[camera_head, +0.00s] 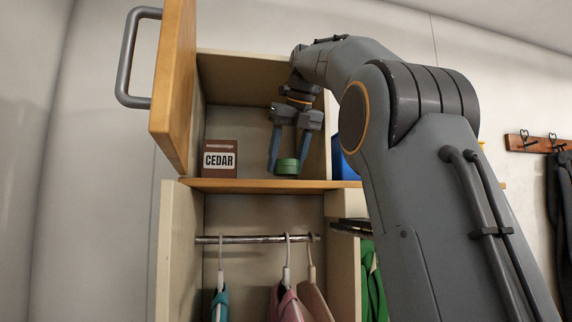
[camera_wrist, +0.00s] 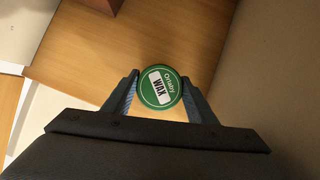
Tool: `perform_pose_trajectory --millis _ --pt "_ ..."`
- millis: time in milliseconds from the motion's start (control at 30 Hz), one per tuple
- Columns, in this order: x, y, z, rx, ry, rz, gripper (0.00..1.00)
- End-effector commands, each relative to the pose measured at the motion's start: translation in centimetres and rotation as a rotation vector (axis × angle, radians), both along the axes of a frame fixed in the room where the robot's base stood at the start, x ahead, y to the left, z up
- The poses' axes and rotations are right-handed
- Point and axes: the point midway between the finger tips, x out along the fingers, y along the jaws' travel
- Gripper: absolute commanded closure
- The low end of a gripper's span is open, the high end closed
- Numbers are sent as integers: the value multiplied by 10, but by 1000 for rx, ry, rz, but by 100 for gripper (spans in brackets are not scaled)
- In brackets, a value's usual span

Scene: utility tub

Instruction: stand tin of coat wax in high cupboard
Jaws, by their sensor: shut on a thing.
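The tin of coat wax (camera_head: 287,167) is a small round green tin. In the wrist view its lid (camera_wrist: 159,87) faces the camera, with a white label reading WAX. My gripper (camera_head: 288,160) is shut on the tin, one finger on each side of it. The high cupboard (camera_head: 262,122) is open, and my gripper is inside it. The tin is upright, at or just above the wooden cupboard floor (camera_head: 250,185); I cannot tell whether it touches. The wrist view also shows my gripper (camera_wrist: 159,92) around the tin.
The wooden door (camera_head: 174,85) with a grey handle hangs open on the left. The cupboard floor between box and tin is clear. Below, clothes hang on a rail (camera_head: 255,239). My arm hides part of the right side.

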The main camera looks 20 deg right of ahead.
Motion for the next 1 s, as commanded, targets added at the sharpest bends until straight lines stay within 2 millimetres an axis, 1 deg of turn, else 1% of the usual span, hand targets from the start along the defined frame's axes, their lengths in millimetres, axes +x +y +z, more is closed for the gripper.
perform_pose_trajectory --millis 133,400,767,800,867,900,1000 --pt "17 0 2 0 1 0 72" --pt "17 1 -14 0 0 0 72" --pt "17 1 -17 1 -1 -1 72" --pt "17 1 -18 0 0 -1 47" --pt "17 1 -18 1 -1 -1 36" --pt "17 1 -18 0 -1 0 30" --pt "17 1 -18 0 -1 0 29"
